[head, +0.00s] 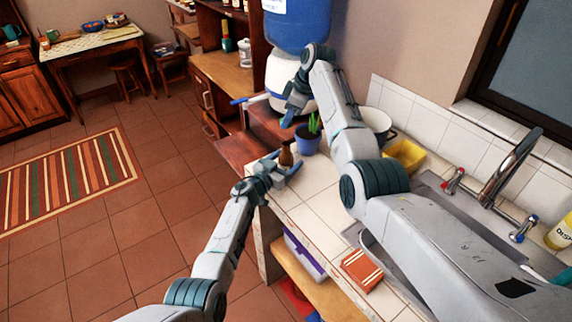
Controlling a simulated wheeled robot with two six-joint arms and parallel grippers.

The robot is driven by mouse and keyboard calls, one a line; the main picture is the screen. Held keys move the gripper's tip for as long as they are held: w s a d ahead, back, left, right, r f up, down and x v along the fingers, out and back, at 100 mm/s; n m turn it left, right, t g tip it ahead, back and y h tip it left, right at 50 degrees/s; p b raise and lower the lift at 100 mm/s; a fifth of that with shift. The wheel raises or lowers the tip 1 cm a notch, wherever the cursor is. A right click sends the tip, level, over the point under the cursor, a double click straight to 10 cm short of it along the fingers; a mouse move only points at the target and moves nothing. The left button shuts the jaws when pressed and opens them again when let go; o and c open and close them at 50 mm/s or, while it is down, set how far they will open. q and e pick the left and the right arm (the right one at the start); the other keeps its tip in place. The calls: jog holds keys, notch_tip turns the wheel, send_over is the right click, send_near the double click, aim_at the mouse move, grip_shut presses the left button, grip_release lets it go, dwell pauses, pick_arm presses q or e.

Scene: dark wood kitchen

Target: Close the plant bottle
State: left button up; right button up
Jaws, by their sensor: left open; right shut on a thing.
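A small brown bottle (286,153) stands upright near the left end of the tiled counter. My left gripper (282,167) is open at the bottle, with its blue fingers on either side of the bottle's lower part. I cannot tell whether they touch it. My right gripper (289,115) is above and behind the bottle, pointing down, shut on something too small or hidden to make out. The bottle's mouth is too small to tell in detail, and I see no separate lid.
A blue pot (307,140) with a green plant stands right behind the bottle. A white pot (376,123), a yellow container (405,156) and the sink tap (508,168) are further right. A blue water dispenser (297,22) stands behind.

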pick_arm(q)
jog(key=c, duration=1.5)
jog(key=shift+o, duration=0.2)
pick_arm(e)
send_over(286, 143)
jog(key=shift+s+d+f, duration=0.1)
jog(key=shift+d+f, duration=0.1)
jog(key=shift+f, duration=1.05)
jog(key=shift+s+d+f, duration=0.1)
jog(key=shift+d+f, duration=0.1)
jog(key=shift+f, duration=1)
jog(key=shift+f, duration=0.9)
jog(key=shift+f, duration=0.6)
pick_arm(q)
grip_shut()
